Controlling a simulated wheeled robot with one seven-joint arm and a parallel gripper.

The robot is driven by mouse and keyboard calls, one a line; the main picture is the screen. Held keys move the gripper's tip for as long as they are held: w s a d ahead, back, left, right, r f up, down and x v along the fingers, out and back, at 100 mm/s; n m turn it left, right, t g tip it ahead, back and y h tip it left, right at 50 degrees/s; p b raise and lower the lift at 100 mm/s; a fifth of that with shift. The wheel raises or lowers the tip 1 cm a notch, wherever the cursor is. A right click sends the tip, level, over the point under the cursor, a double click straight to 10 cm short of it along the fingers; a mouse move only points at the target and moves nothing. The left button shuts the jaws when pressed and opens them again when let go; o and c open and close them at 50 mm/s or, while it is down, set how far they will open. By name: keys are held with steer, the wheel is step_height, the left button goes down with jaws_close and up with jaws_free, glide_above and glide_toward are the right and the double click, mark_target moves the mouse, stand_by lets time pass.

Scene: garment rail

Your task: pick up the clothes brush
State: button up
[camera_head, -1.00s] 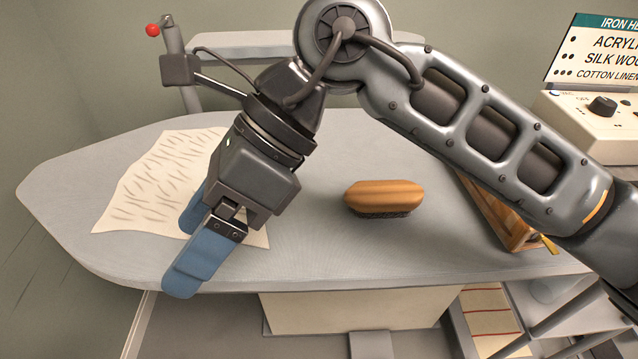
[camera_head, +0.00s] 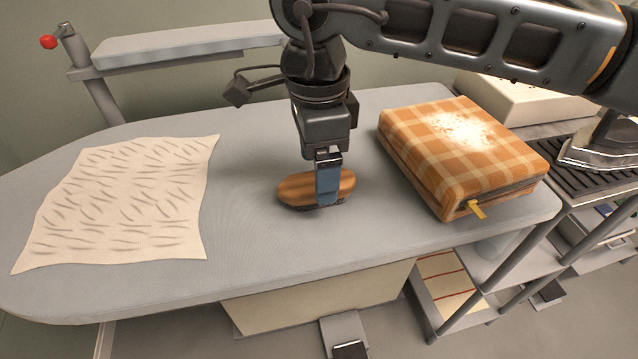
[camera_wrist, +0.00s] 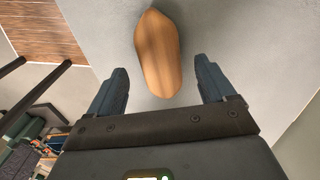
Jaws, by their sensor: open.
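The clothes brush (camera_head: 296,188) has an oval wooden back and dark bristles and lies on the ironing board, bristles down. My gripper (camera_head: 328,180) is over it, pointing down, with a blue finger in front of the brush's right half and hiding part of it. In the wrist view the brush (camera_wrist: 158,55) lies ahead of and between the two spread blue fingers of my gripper (camera_wrist: 160,85), with a gap on both sides. The gripper is open and holds nothing.
The ironing board (camera_head: 255,235) is clear around the brush. A wrinkled cream cloth (camera_head: 125,195) lies to the left. An orange checked, box-shaped fabric item (camera_head: 455,155) with a yellow tab lies to the right. A dark iron (camera_head: 605,145) stands on a rack at far right.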

steer(key=shift+f, duration=1.85)
steer(key=shift+c, duration=0.5)
steer(key=c, duration=1)
steer(key=shift+r, duration=0.55)
step_height(320, 180, up, 3)
steer(key=shift+w+f, duration=0.1)
steer(key=shift+f, duration=0.1)
steer(key=s+d+r+b, duration=0.1)
steer(key=d+r, duration=0.6)
steer(key=d, duration=0.4)
steer(key=shift+s+d+r+b, duration=0.2)
steer(key=shift+s+d+b, duration=0.1)
steer(key=shift+b, duration=0.1)
